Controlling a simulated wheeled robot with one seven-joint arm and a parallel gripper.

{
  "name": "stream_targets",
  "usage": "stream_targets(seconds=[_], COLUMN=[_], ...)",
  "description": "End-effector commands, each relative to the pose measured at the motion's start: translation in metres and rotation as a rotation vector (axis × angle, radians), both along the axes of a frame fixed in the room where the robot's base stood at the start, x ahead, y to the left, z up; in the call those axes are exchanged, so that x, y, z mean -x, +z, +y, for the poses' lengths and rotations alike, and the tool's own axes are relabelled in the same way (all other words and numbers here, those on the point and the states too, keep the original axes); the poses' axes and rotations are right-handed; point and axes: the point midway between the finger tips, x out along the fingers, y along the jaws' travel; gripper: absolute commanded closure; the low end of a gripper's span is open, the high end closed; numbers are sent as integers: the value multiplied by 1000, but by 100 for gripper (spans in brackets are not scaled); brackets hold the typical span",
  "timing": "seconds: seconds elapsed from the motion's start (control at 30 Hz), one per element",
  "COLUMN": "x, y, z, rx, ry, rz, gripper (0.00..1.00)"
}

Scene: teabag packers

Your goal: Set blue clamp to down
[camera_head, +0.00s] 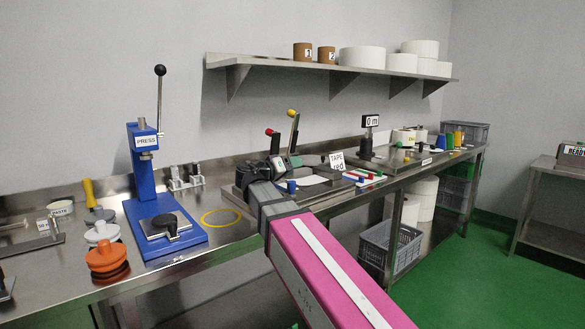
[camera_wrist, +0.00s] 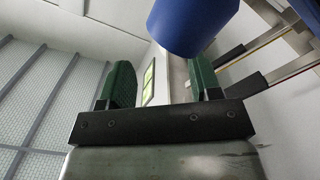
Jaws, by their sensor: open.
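The blue clamp's knob appears to be the small blue cylinder (camera_head: 291,186) beside my gripper in the head view. A blue cylinder (camera_wrist: 192,22) also looms large at the top of the wrist view, close ahead and above the right finger. Its lower part is hidden, so I cannot tell the lever's angle. My gripper (camera_head: 286,162) is open, with green fingers and nothing between them. In the wrist view the gripper (camera_wrist: 160,85) has its fingers apart; I cannot tell if the right one touches the blue cylinder.
Levers with a yellow knob (camera_head: 291,113) and a red knob (camera_head: 269,132) stand up just behind my gripper. A blue press (camera_head: 150,195) stands left. A shelf (camera_head: 330,67) hangs above.

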Motion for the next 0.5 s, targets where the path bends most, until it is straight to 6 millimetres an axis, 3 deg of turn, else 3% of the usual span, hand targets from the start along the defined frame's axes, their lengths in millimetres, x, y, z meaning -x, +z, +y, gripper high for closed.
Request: stream_targets(seconds=[0.5], x=[46], y=[0], z=[67], rx=[1], ry=[3], rz=[1], gripper=[42])
